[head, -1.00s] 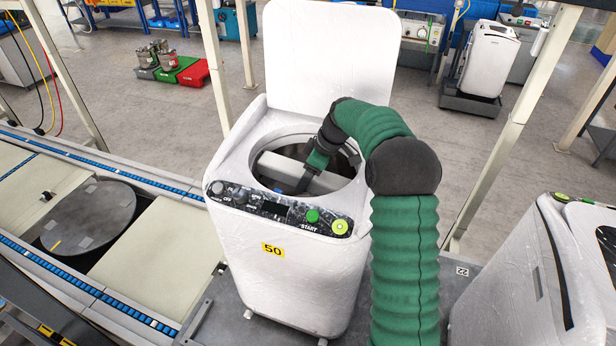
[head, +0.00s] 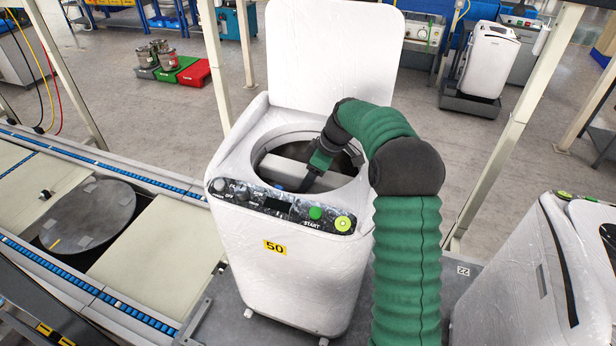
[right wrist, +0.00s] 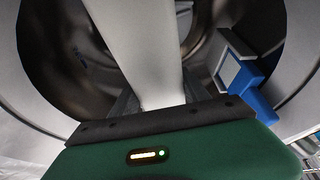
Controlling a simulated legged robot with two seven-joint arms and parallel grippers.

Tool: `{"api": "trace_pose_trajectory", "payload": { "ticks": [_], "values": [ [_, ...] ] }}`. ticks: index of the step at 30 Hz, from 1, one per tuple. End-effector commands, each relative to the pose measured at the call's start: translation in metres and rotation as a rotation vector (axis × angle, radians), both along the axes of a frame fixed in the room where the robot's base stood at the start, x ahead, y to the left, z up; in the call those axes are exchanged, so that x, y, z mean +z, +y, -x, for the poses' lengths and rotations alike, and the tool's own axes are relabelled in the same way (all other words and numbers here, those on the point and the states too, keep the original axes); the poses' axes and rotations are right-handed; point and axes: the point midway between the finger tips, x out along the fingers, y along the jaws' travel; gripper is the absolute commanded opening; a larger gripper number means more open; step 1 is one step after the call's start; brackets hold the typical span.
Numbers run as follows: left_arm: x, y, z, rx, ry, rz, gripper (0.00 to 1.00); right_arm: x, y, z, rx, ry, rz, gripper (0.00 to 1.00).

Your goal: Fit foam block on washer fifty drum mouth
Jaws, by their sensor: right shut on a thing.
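The washer (head: 295,285) with the yellow 50 label stands in the middle of the head view, lid up. Its round drum mouth (head: 258,146) is open at the top. My right gripper (head: 309,184) reaches into the mouth from the right and is shut on the block. In the right wrist view the foam block (right wrist: 137,45) runs away from the jaws across the dark drum (right wrist: 65,60). Whether its ends touch the rim is unclear. My left gripper is not in view.
A blue part (right wrist: 247,82) sits at the rim close to the right gripper. The raised lid (head: 330,55) stands behind the mouth. A control panel (head: 280,206) lies along the front. Another washer (head: 530,285) is at right, a conveyor (head: 150,255) at left.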

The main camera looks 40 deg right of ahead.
Motion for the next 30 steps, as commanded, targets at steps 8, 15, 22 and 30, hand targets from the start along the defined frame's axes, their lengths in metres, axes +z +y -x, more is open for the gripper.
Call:
{"api": "trace_pose_trajectory", "payload": {
  "ticks": [8, 15, 22, 30],
  "values": [
    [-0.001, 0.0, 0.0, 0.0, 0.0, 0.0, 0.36, -0.005, -0.001, 0.003, -0.002, 0.008, -0.003, 0.0],
    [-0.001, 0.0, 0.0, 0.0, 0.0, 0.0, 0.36, -0.004, -0.001, 0.003, -0.003, 0.006, -0.002, 0.74],
    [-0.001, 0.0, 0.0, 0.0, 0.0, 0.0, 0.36, -0.002, -0.001, 0.002, -0.001, 0.003, -0.001, 0.79],
    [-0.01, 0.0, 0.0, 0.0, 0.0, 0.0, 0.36, 0.016, -0.005, 0.008, -0.003, -0.002, 0.004, 0.79]
  ]
}}
